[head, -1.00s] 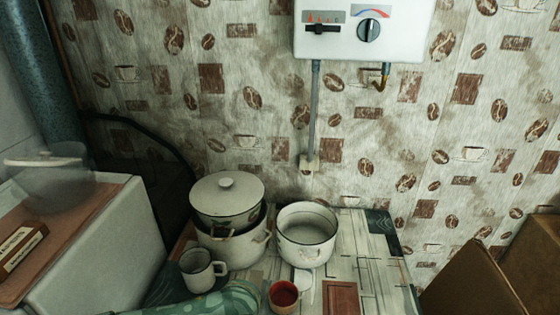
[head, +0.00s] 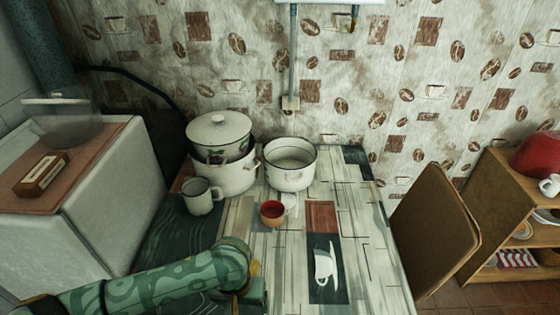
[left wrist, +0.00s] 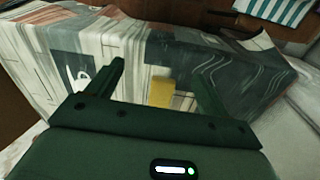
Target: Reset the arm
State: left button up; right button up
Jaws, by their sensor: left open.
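My left arm (head: 170,282), green and patterned, reaches in from the lower left over the table (head: 385,250). Its wrist end is low over the table's front left part in the head view; the jaws are hard to make out there. In the left wrist view my left gripper (left wrist: 158,72) is open, its two dark fingers spread above the patterned tablecloth (left wrist: 125,40). A small yellow patch (left wrist: 160,92) shows between the fingers; I cannot tell what it is. No object is visibly held. My right gripper is not in view.
A lidded pot (head: 218,135) sits on a white pot (head: 228,173). Beside them stand an open white pot (head: 290,172), a mug (head: 200,198) and a red cup (head: 272,212).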

pick_arm(q)
notch_tip(320, 180, up, 5)
jog(key=s+d+m+t+h, duration=0.1)
jog(key=d+m+t+h, duration=0.2)
jog(key=m+t, duration=0.1)
jog(key=s+a+r+m+t+y, duration=0.1)
jog(key=s+a+r+y, duration=0.15)
jog(key=a, duration=0.55)
jog(key=s+a+r+t+y, duration=0.1)
jog(key=s+a+y, duration=0.2)
jog(key=a, duration=0.5)
jog(key=s+a+r+m+y, duration=0.1)
jog(key=s+a+y, duration=0.2)
jog(key=a, duration=0.6)
jog(key=s+d+f+g+h+b, duration=0.1)
jog(key=s+d+f+h, duration=0.15)
jog(key=f, duration=1.25)
jog(key=s+d+f+g+h+b, duration=0.1)
jog(key=s+d+f+g, duration=0.15)
jog(key=f, duration=1.25)
jog(key=s+f+n+g+h+b, duration=0.1)
jog(key=s+f+n+g, duration=0.1)
jog(key=s+f, duration=1.3)
jog(key=shift+s+d+n+h, duration=0.3)
jog(key=shift+s+n, duration=0.3)
jog(key=shift+s, duration=0.35)
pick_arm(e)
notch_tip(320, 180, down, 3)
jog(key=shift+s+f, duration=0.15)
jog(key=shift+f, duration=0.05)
